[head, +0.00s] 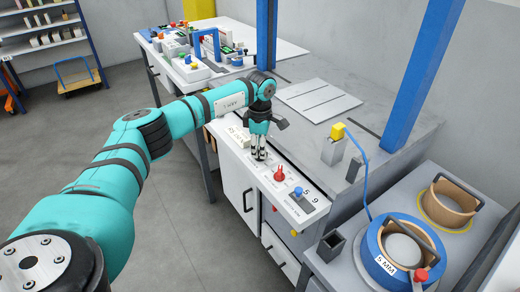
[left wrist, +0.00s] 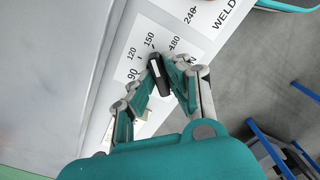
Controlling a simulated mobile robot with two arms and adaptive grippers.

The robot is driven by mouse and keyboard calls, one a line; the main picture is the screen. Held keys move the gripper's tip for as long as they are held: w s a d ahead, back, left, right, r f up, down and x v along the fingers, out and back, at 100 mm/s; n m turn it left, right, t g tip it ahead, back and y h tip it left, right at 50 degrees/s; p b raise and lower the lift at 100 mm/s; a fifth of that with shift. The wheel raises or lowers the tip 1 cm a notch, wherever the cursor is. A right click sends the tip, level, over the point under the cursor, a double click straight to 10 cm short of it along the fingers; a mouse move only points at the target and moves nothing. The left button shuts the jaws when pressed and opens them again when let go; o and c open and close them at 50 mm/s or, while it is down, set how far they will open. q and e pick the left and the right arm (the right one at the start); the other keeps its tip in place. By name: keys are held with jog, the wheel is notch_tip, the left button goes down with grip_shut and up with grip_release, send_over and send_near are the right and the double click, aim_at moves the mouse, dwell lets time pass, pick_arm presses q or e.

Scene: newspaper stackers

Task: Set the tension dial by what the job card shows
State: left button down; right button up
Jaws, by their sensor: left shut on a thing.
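My left gripper (head: 259,156) points down at the white control panel (head: 311,207) on the bench's front edge. In the left wrist view the gripper (left wrist: 165,82) is shut on a dark dial knob (left wrist: 158,75) with a white mark. The knob's upper end points roughly toward 150 on the printed scale (left wrist: 135,60), where 90 and 120 also show; the exact setting is unclear. The fingers cover part of the dial. I cannot pick out the job card. My right gripper is out of view.
A red knob (head: 279,174) and a blue knob (head: 297,193) by the digits 5 and 9 stand on the panel. A blue coil (head: 372,246) tagged "5 MM" is at the right. Blue posts (head: 421,70) rise from the bench.

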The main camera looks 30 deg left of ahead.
pick_arm(q)
jog(key=shift+w+r, duration=0.1)
jog(key=c, duration=1.3)
grip_release()
jog(key=shift+c, duration=0.2)
notch_tip(320, 180, up, 12)
